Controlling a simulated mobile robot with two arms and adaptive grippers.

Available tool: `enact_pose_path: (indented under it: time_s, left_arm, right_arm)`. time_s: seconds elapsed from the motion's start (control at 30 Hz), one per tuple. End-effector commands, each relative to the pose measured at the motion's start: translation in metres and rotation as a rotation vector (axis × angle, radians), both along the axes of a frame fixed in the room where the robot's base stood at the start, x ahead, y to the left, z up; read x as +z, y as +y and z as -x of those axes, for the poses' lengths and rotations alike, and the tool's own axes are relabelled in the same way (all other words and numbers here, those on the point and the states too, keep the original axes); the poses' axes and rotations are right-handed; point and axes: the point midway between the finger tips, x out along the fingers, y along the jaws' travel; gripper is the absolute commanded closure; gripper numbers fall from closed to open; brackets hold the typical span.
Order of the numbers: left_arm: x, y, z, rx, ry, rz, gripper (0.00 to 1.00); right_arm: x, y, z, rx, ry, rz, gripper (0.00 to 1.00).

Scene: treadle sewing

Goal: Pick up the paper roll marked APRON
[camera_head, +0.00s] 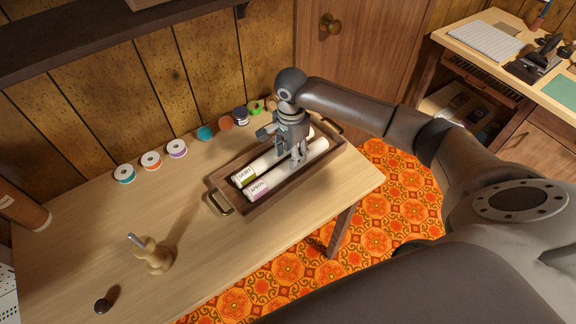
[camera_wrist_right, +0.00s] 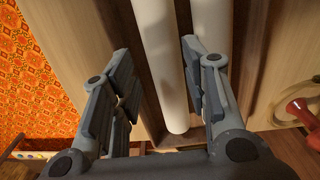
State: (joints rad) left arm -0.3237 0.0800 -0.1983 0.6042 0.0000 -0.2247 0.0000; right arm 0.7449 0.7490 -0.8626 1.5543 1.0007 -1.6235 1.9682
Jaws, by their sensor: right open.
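The paper roll marked APRON (camera_head: 262,188) is a white roll with a pale purple label. It lies in the wooden tray (camera_head: 254,211), on the side nearer the table's front edge. The roll marked SKIRT (camera_head: 246,177) lies parallel beside it, with an olive band. My right gripper (camera_head: 291,160) points down over the rolls, towards their far end. In the right wrist view its open fingers (camera_wrist_right: 158,75) stand either side of the roll nearer the carpet (camera_wrist_right: 160,60), by position APRON; its label is out of sight. The SKIRT roll (camera_wrist_right: 210,20) is partly behind the right-hand finger. My left gripper is out of view.
Several thread spools (camera_head: 178,148) line the table's back edge. A wooden figure-like stand (camera_head: 152,256) and a dark knob (camera_head: 102,305) are at the front left. The tray has a brass handle (camera_head: 219,202). The table's middle left is clear.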

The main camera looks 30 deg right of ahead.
Motion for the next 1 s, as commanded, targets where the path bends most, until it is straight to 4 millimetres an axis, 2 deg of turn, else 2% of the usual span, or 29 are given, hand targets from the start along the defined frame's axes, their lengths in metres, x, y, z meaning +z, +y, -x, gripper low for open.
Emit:
enact_pose_path:
  time_s: [0.13, 0.3, 0.37, 0.47, 0.67, 0.77, 0.9, 1.0]
  left_arm:
    - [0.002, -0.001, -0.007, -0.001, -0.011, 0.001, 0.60]
    - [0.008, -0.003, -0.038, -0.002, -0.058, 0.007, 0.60]
    - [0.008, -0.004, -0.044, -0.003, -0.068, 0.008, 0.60]
    - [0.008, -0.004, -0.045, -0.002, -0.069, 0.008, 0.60]
    - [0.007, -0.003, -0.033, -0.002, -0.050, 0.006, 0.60]
    - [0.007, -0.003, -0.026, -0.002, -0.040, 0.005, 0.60]
    - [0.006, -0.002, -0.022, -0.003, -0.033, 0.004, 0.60]
    - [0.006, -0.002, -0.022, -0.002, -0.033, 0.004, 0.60]
  right_arm:
    - [-0.012, 0.000, 0.000, 0.000, 0.002, 0.000, 0.58]
    - [-0.039, 0.001, -0.001, 0.000, 0.003, 0.001, 0.58]
    - [-0.046, 0.000, -0.001, 0.000, 0.001, 0.001, 0.58]
    - [-0.053, 0.000, -0.002, 0.002, -0.001, 0.001, 0.58]
    - [-0.054, 0.000, -0.002, 0.002, -0.002, 0.001, 0.58]
    - [-0.054, 0.000, -0.002, 0.002, -0.002, 0.001, 0.67]
    - [-0.054, 0.001, -0.002, 0.002, -0.001, 0.001, 0.85]
    - [-0.054, 0.001, -0.002, 0.002, -0.002, 0.001, 0.88]
